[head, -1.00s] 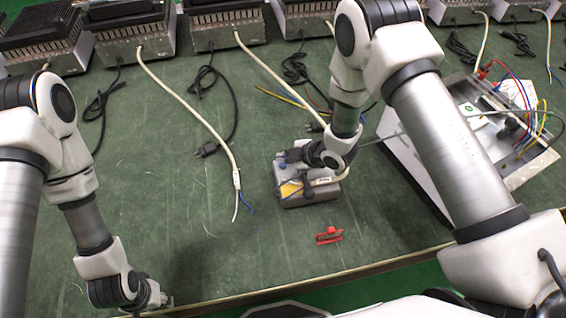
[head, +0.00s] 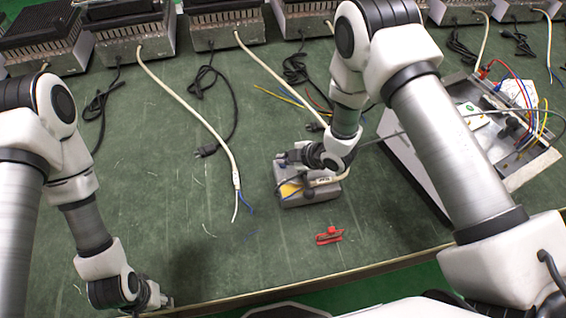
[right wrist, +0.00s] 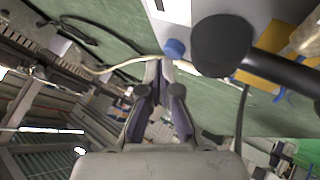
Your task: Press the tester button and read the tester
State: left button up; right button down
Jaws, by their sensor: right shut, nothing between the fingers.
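The tester (head: 318,197) is a grey box with a yellow label, standing on the green bench near the middle of the head view. My right gripper (head: 284,160) is over its upper left part and hides much of its top. In the right wrist view the fingers of this gripper (right wrist: 160,68) are shut and empty. A blue button (right wrist: 174,48) shows just beyond the fingertips, beside a large black knob (right wrist: 220,45). I cannot tell whether the tips touch the button. No tester reading is legible. My left gripper (head: 158,297) is low at the left; its fingers are too small to judge.
A red clip (head: 329,236) lies in front of the tester. A white cable (head: 195,115) with bare wire ends lies to its left. An open metal case (head: 530,170) with coloured wires stands at the right. Several heater units (head: 130,35) line the back.

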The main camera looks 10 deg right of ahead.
pick_arm(q)
jog(key=shift+f+b, duration=0.35)
pick_arm(e)
jog(key=shift+f, duration=0.5)
jog(key=shift+r, duration=0.1)
pick_arm(q)
jog(key=shift+r+p, duration=0.65)
pick_arm(e)
jog(key=shift+r, duration=0.8)
pick_arm(q)
jog(key=shift+r, duration=0.1)
pick_arm(e)
jog(key=shift+r, duration=0.1)
pick_arm(q)
notch_tip(320, 180, up, 4)
jog(key=p, duration=0.3)
jog(key=shift+f+p, duration=0.2)
jog(key=shift+p, duration=0.2)
pick_arm(e)
notch_tip(320, 180, up, 5)
